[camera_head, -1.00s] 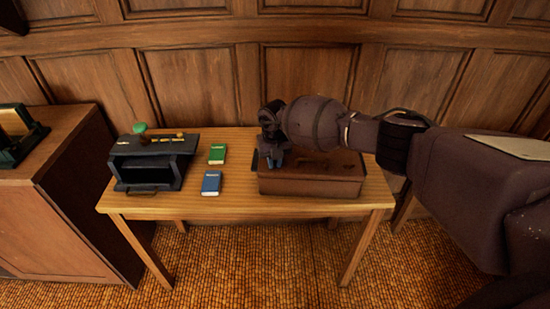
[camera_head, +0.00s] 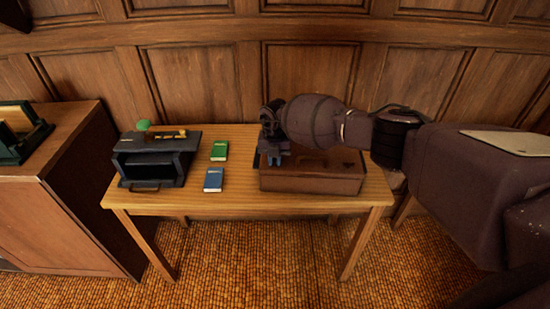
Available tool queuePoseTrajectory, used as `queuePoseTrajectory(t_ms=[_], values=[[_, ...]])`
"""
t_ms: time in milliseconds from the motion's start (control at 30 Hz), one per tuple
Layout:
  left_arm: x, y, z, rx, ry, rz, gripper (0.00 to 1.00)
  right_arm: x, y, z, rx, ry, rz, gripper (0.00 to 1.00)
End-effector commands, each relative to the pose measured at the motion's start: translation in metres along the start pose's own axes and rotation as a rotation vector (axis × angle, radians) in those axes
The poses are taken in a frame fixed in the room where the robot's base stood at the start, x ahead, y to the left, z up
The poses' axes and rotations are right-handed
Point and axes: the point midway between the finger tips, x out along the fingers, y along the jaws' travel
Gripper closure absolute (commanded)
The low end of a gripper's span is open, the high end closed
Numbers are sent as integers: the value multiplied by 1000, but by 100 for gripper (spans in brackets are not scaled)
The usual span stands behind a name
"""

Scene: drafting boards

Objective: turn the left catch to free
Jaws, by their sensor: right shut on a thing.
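A brown box (camera_head: 318,184), like a drafting board case, sits on the right half of the wooden table. My right arm reaches in from the right over its top. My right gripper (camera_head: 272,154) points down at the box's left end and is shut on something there. The gripper hides what it holds, so I cannot see the left catch or how it is turned. A small dark mark (camera_head: 348,165) shows on the box top to the right of the gripper. My left gripper is not in view.
The table (camera_head: 235,206) also bears a green book (camera_head: 220,150), a blue book (camera_head: 213,180) and a dark open-fronted case (camera_head: 153,163) with a green knob (camera_head: 144,125). A wooden cabinet (camera_head: 60,220) stands at left. A panelled wall is behind.

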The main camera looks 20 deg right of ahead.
Motion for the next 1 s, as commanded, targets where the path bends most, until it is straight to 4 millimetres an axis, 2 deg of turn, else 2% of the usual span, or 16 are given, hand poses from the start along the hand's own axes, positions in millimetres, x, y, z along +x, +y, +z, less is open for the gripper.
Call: queuePoseTrajectory(t_ms=[67, 100, 200, 233, 500, 633, 1000], values=[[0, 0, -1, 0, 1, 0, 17, 0, 0, 0, 0, 0, 0, 100], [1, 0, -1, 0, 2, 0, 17, 0, 0, 0, 0, 0, 0, 84], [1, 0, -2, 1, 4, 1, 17, 0, 0, 0, 0, 0, 0, 69], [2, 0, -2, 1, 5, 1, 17, 0, 0, 0, 0, 0, 0, 67], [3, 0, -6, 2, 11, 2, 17, -1, 0, 0, -1, 0, 0, 67], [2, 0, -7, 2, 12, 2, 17, -10, -1, 1, 0, -2, 0, 67], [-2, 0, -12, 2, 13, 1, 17, -73, 0, 1, -2, -3, 1, 67]])
